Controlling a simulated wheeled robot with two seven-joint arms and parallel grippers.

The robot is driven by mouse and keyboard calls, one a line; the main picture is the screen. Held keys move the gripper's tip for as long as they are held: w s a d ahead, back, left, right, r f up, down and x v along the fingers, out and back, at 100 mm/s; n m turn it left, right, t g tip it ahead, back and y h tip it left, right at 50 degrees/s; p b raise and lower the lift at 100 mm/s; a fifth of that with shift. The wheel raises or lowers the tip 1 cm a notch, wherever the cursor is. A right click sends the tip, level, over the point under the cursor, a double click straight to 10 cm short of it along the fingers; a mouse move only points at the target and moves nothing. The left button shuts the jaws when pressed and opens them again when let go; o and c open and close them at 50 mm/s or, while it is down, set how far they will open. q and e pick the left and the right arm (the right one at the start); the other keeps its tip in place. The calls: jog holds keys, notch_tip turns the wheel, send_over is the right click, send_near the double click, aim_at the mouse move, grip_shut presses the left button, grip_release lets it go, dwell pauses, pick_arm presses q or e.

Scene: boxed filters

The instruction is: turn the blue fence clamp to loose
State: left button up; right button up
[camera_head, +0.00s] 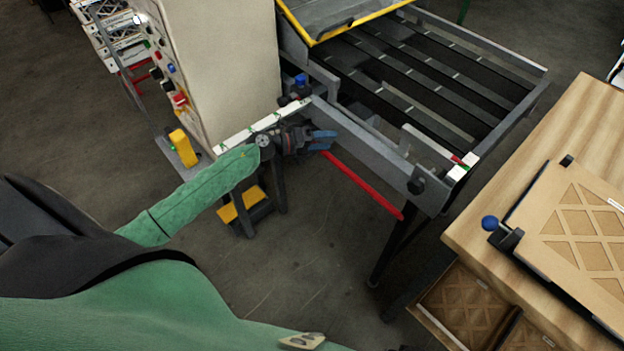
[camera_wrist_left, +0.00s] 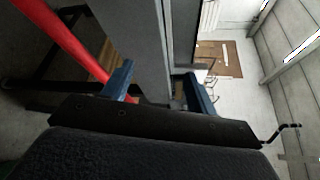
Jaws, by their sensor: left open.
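A blue knob (camera_head: 300,80) stands on a dark clamp at the near left corner of the machine's grey frame in the head view. A second blue knob (camera_head: 489,223) is on a black fitting at the left edge of the wooden table; I cannot tell from the pictures alone which is the fence clamp. My left gripper (camera_head: 324,140) has blue fingers and is below and slightly right of the first knob, beside the grey front rail. In the left wrist view the left gripper (camera_wrist_left: 160,88) is open and no knob shows between its fingers. My right gripper is not in view.
A red bar (camera_head: 365,186) runs below the grey front rail (camera_head: 370,150). A beige cabinet (camera_head: 220,60) with buttons stands left of the machine. The wooden table (camera_head: 560,130) at right carries a flat patterned cardboard piece (camera_head: 585,225). Dark floor is open in front.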

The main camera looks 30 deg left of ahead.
pick_arm(q)
jog(key=s+a+f+n+t+y+b, duration=0.2)
jog(key=f+n+t+y, duration=0.3)
jog(key=f+n, duration=0.9)
jog(key=shift+s+a+f+y, duration=0.2)
jog(key=shift+s+f+y, duration=0.35)
jog(key=shift+f+y, duration=0.55)
jog(key=shift+r, duration=0.2)
jog(key=shift+c, duration=0.5)
